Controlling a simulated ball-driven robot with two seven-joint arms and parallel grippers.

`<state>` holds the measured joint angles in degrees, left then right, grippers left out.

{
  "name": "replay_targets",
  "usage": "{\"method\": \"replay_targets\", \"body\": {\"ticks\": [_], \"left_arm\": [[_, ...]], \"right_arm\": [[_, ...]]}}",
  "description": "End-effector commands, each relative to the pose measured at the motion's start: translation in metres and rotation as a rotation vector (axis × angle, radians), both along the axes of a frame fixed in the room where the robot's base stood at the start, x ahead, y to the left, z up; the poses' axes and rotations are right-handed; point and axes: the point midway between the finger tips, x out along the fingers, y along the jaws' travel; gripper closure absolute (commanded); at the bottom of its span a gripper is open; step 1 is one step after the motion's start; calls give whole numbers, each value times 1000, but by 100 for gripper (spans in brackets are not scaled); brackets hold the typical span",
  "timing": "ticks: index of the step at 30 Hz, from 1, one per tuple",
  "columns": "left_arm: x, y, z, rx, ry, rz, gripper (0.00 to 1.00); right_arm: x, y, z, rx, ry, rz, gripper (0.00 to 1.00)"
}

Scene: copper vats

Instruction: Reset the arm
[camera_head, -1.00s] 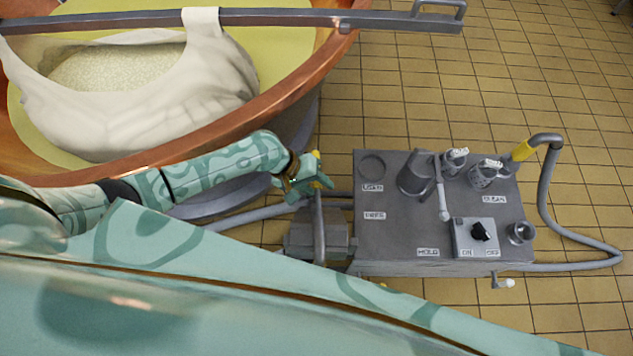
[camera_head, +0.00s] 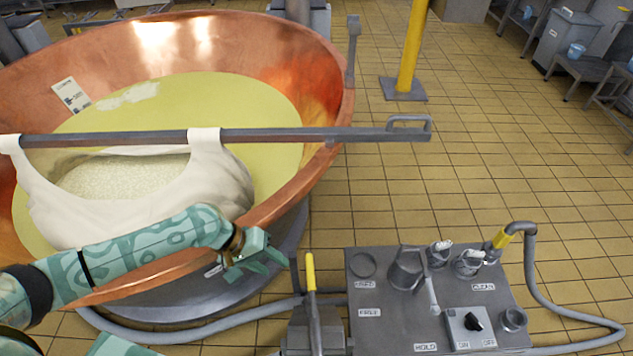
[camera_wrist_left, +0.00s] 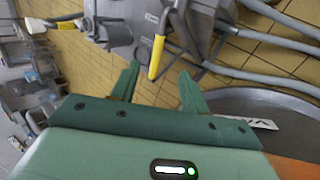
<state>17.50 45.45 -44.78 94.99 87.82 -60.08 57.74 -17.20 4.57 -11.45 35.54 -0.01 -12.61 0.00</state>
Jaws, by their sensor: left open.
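My left arm comes in from the left in the head view, in front of the copper vat (camera_head: 335,100). My left gripper (camera_head: 262,268) is open and empty beside the vat's lower right rim. A lever with a yellow handle (camera_head: 310,272) stands just to its right, apart from the fingers. In the left wrist view my left gripper (camera_wrist_left: 160,90) shows two green fingers spread apart. The yellow handle (camera_wrist_left: 156,57) appears beyond and between the fingertips there. My right gripper is not in view.
A grey station (camera_head: 400,325) with a knob, cups and labels stands at the lower right, with a grey hose (camera_head: 540,285). A bar (camera_head: 300,134) across the vat holds a white cloth (camera_head: 215,175). A yellow post (camera_head: 412,45) stands behind.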

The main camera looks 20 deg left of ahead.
Motion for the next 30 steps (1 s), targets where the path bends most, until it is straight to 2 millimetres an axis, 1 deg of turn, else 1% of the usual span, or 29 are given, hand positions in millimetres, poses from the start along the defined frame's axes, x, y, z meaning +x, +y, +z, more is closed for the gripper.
{"method": "replay_targets", "body": {"ticks": [5, 7, 8, 9, 11, 12, 13, 14, 15, 17, 18, 20, 21, 23, 24, 27, 30], "left_arm": [[1, 1, -4, 5, -6, 3, 55], [5, 6, -19, 28, -37, 15, 55], [6, 10, -29, 47, -55, 22, 55], [8, 17, -47, 81, -89, 31, 55], [5, 31, -82, 153, -142, 39, 55], [-2, 42, -108, 212, -173, 37, 55], [-12, 50, -129, 260, -192, 29, 55], [-25, 59, -149, 311, -207, 13, 55], [-46, 68, -176, 377, -219, -15, 55], [-87, 79, -212, 469, -220, -78, 55], [-117, 83, -233, 520, -213, -131, 55], [-166, 84, -258, 579, -196, -219, 55], [-197, 82, -271, 605, -183, -281, 55], [-242, 77, -286, 631, -163, -367, 55], [-269, 73, -292, 640, -150, -421, 55], [-322, 61, -302, 642, -128, -531, 55], [-354, 52, -305, 637, -118, -599, 55]], "right_arm": [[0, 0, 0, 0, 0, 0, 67], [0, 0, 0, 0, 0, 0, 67], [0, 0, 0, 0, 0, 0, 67], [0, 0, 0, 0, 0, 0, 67], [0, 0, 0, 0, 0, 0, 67], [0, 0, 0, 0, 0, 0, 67], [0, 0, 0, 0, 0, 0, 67], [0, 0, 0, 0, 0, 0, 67], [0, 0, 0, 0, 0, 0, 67], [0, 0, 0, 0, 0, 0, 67], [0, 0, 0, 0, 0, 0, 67], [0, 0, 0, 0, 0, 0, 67], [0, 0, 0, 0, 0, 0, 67], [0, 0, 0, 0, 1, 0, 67], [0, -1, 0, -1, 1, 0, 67], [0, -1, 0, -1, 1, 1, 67], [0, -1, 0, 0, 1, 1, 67]]}}
